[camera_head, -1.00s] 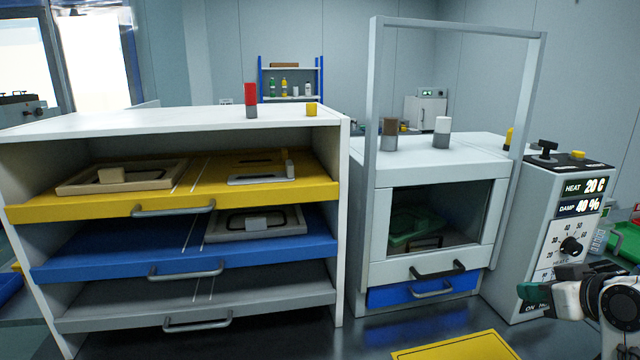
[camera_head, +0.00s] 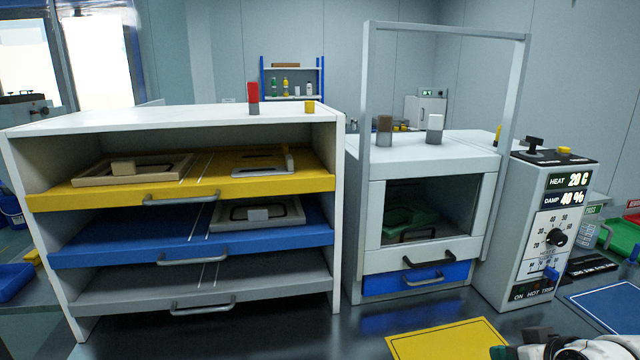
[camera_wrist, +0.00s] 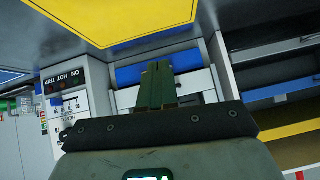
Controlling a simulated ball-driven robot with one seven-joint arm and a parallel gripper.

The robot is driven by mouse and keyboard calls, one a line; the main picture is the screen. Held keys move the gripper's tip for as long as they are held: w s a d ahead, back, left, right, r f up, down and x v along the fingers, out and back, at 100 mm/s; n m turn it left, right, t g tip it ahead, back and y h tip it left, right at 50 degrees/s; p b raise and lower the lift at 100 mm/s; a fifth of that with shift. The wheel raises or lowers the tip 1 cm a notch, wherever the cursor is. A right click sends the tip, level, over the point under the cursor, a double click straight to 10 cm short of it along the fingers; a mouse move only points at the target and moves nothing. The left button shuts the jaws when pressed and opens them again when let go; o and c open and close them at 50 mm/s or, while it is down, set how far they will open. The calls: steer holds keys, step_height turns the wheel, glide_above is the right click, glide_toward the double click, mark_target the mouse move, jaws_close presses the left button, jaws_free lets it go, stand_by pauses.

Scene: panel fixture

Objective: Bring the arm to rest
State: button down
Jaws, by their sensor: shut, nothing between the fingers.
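My gripper (camera_wrist: 157,86) shows in the wrist view with its two green fingers together and nothing between them. In the head view only a small part of my gripper (camera_head: 500,352) and wrist shows at the bottom edge, right of centre, close to the yellow mat (camera_head: 448,342). The gripper is apart from the cabinet and the panel. The rest of the arm is cut off by the frame.
A rack with yellow, blue and grey drawers (camera_head: 200,290) stands left. A white cabinet (camera_head: 420,255) with a glass window and blue drawer is in the middle. A control panel (camera_head: 540,235) reads HEAT 20 C, DAMP 40 %. A blue mat (camera_head: 612,306) lies right.

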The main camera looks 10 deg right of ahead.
steer(key=s+a+f+g, duration=0.4)
steer(key=s+a+f, duration=0.5)
steer(key=f, duration=0.4)
steer(key=s+a+f+g, duration=0.1)
steer(key=s+f, duration=0.3)
steer(key=s, duration=0.5)
steer(key=s+f+g+h, duration=0.1)
steer(key=s+f+g, duration=0.2)
steer(key=s, duration=0.6)
steer(key=shift+s+a+f, duration=0.35)
steer(key=shift+s+f, duration=0.05)
steer(key=shift+f, duration=0.25)
